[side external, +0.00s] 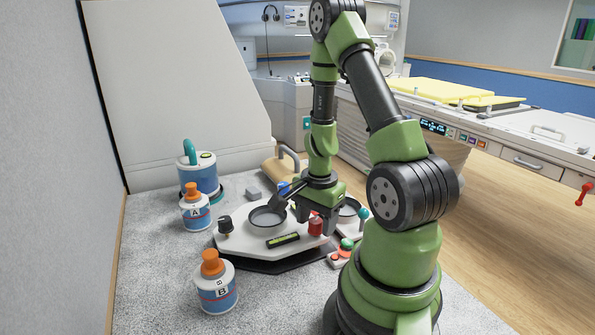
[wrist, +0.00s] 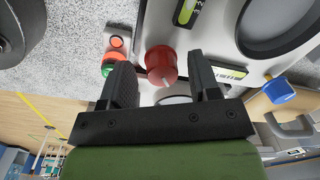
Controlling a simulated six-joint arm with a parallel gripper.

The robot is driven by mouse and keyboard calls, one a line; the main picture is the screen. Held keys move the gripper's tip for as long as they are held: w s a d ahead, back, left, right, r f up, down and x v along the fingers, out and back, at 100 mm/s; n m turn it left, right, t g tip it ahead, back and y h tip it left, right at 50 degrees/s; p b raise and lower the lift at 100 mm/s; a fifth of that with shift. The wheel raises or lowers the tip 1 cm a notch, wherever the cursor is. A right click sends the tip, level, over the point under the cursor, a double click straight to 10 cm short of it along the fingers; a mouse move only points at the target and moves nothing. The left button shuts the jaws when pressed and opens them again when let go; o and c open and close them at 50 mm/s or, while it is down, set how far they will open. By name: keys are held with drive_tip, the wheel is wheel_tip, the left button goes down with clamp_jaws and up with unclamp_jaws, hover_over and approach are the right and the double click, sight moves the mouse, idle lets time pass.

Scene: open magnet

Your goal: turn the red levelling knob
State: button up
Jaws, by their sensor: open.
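The red levelling knob (side external: 316,226) stands upright on the front right part of a white plate (side external: 233,243) with a dark base. It also shows in the wrist view (wrist: 162,64), with a pale mark on its side. My gripper (side external: 318,224) points down over the plate at the knob. In the wrist view my gripper (wrist: 168,70) is open, with one dark finger on each side of the knob. The knob appears between or just beyond the fingertips. I cannot tell whether either finger touches it.
The plate carries round grey dishes (side external: 268,218), a black knob (side external: 225,224), a blue knob (wrist: 279,90) and a spirit level (side external: 283,240). A box with green and red buttons (side external: 342,253) sits close by on the right. Bottle A (side external: 195,211) and bottle B (side external: 215,287) stand left.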

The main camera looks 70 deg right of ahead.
sight(315, 219)
drive_tip(key=n, duration=1.3)
drive_tip(key=shift+y, duration=0.3)
drive_tip(key=n, duration=0.6)
drive_tip(key=shift+d+n, duration=0.1)
drive_tip(key=shift+n, duration=0.2)
drive_tip(key=n, duration=0.6)
drive_tip(key=shift+g, duration=0.3)
wheel_tip(315, 219, up, 10)
drive_tip(key=r, duration=0.1)
drive_tip(key=a+r+m+t, duration=0.3)
drive_tip(key=a+r+m, duration=0.1)
drive_tip(key=a+r, duration=0.3)
drive_tip(key=a+r+m+t+y, duration=0.1)
drive_tip(key=a+r+m+t, duration=0.2)
drive_tip(key=a, duration=0.9)
drive_tip(key=shift+s+r+m+t, duration=0.2)
drive_tip(key=shift+r+m+t, duration=0.3)
drive_tip(key=shift+r, duration=1.35)
